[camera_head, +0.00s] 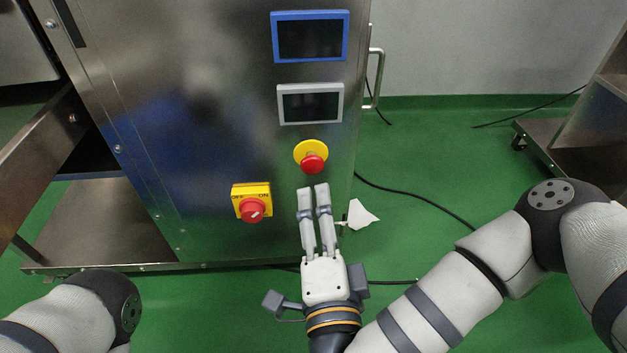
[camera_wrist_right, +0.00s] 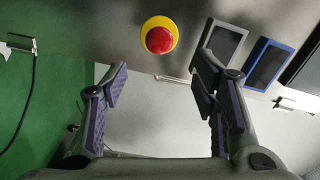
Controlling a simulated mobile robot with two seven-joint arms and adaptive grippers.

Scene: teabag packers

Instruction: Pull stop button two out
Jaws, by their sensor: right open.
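The stop button, a red mushroom head (camera_head: 312,164) on a yellow round base (camera_head: 310,151), sits on the steel cabinet front below two screens. It also shows in the right wrist view as a red button (camera_wrist_right: 159,40) beyond the fingers. My right gripper (camera_head: 313,188) is just below the button in the head view, its fingers pointing up toward it. In the right wrist view the fingers (camera_wrist_right: 158,78) are wide apart with nothing between them. They do not appear to touch the button. My left gripper is not in view; only part of my left arm shows at lower left.
A red rotary switch (camera_head: 252,210) on a yellow plate is left of my right gripper. A blue-framed screen (camera_head: 310,37) and a grey-framed screen (camera_head: 310,104) are above. A metal handle (camera_head: 377,78) sticks out at the cabinet's right edge. Black cable lies on the green floor.

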